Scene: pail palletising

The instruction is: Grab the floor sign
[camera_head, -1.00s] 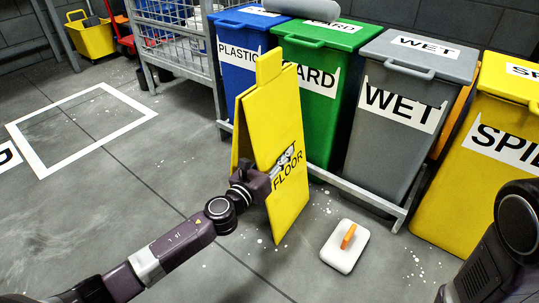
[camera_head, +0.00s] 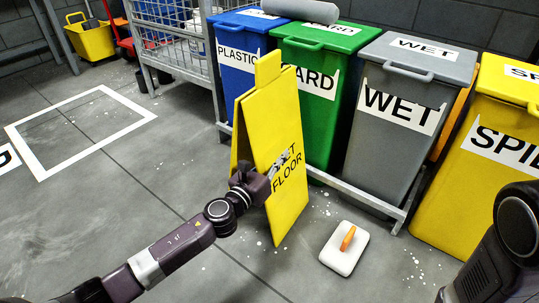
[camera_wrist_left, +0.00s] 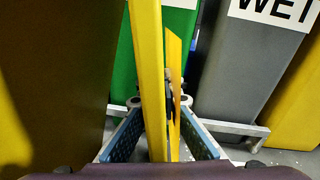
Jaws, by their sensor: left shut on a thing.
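The yellow floor sign (camera_head: 285,120) stands upright as an A-frame on the grey floor, in front of the bins, with "WET FLOOR" lettering on its right panel. My left gripper (camera_head: 279,166) is at the sign's near edge, about mid-height, and part of its fingers covers the lettering. In the left wrist view the yellow sign (camera_wrist_left: 148,60) runs edge-on between the two blue-padded fingers of my left gripper (camera_wrist_left: 160,135), which is shut on it. Part of my right arm shows at the lower right of the head view, but its gripper is out of frame.
Blue, green (camera_head: 318,90), grey (camera_head: 400,110) and yellow (camera_head: 490,160) bins stand in a row behind a low metal rail, close behind the sign. A white block with an orange handle (camera_head: 344,248) lies on the floor right of it. A white-outlined floor square (camera_head: 40,174) at left is empty.

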